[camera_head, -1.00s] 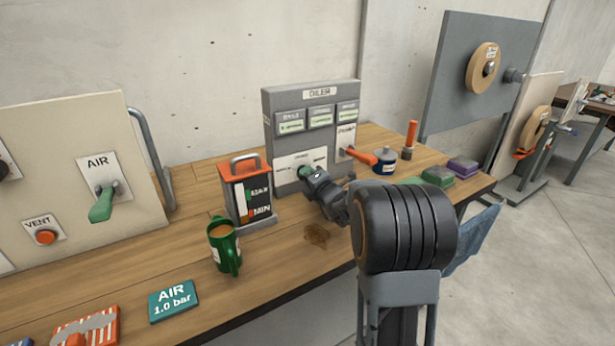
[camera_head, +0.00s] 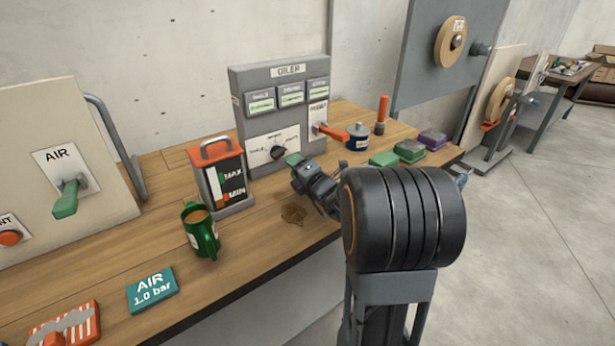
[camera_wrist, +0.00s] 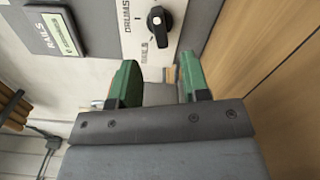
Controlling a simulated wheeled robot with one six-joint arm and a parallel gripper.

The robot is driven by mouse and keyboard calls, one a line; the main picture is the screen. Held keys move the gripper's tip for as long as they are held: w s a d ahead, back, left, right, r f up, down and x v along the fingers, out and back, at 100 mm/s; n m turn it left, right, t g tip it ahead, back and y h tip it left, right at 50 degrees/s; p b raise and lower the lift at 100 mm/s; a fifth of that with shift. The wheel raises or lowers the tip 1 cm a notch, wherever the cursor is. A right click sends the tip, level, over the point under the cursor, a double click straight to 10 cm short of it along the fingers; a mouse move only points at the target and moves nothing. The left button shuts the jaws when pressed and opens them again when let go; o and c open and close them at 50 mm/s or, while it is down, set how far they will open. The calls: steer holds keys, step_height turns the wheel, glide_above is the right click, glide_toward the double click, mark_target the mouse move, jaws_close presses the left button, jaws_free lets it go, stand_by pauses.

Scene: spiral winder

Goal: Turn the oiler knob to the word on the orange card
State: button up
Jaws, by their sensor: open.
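The black oiler knob (camera_head: 279,153) sits on a white plate low on the grey OILER panel (camera_head: 242,125). The knob also shows in the wrist view (camera_wrist: 160,20), with a pale mark on its face. Beside it the plate reads DRUMS, and a second word looks like RAILS. I cannot tell surely which word the knob points to. My gripper (camera_head: 294,160) has green fingers and stands just in front of the panel, apart from the knob. The wrist view shows the fingers (camera_wrist: 158,80) spread and empty below the knob. I cannot make out a readable orange card.
An orange lever (camera_head: 333,132) and blue pot (camera_head: 357,137) are right. An orange-white striped item (camera_head: 65,324) and teal AIR card (camera_head: 152,290) lie in front.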

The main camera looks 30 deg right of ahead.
steer(key=shift+s+d, duration=0.2)
steer(key=shift+s, duration=1.4)
steer(key=shift+s+d, duration=0.15)
steer(key=shift+s, duration=1.4)
